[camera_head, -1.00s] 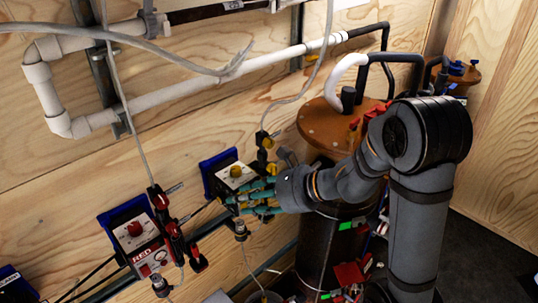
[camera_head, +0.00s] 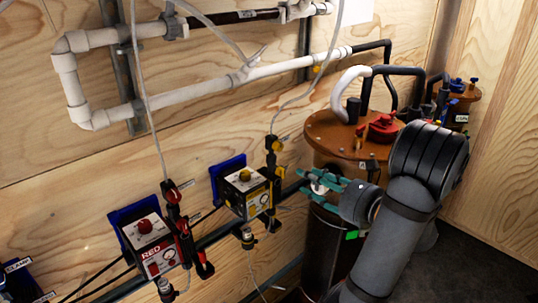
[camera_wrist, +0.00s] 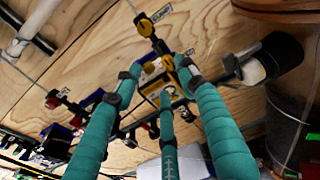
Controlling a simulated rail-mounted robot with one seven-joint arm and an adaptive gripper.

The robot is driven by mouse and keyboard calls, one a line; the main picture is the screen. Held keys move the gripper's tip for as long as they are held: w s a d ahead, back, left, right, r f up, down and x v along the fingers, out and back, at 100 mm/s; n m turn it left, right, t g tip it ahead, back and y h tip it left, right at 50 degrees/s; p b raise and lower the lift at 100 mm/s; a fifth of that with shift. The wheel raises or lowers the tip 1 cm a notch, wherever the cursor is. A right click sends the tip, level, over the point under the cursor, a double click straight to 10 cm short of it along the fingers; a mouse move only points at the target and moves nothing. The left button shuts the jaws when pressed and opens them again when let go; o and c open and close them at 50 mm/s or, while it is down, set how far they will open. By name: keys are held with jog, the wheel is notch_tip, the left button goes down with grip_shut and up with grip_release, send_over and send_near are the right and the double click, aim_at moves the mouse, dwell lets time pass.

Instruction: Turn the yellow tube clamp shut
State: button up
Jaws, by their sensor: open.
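The yellow pump box (camera_head: 245,192), with a yellow knob on top, is mounted on the wooden wall. On its right, yellow-and-black tube fittings (camera_head: 272,160) hang on a clear tube; I cannot tell for certain which of them is the clamp or how far it is turned. In the wrist view, a yellow fitting with a dark handle (camera_wrist: 146,26) shows beyond the fingers, with more yellow parts lower down. My gripper (camera_head: 308,182) has teal fingers spread open and empty. It is right of the yellow fittings, apart from them. The gripper also shows in the wrist view (camera_wrist: 160,80).
A red pump box (camera_head: 150,245) with red-and-black fittings is at lower left. A brown-lidded drum (camera_head: 340,135) with pipes stands behind my gripper. White pipes (camera_head: 190,90) run along the wall above. A dark rail runs below the boxes.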

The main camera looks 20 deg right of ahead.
jog(key=t, duration=0.2)
send_near(280, 148)
jog(key=shift+n, duration=0.4)
jog(key=p+x, duration=0.1)
jog(key=x, duration=0.1)
jog(key=p+x, duration=0.3)
jog(key=x, duration=0.2)
jog(key=shift+d+r, duration=0.1)
jog(key=shift+r, duration=0.15)
jog(key=shift+w+f+p, duration=0.15)
jog(key=shift+w+p, duration=0.2)
jog(key=shift+w, duration=0.2)
jog(key=shift+c, duration=1)
jog(key=c, duration=0.8)
grip_shut()
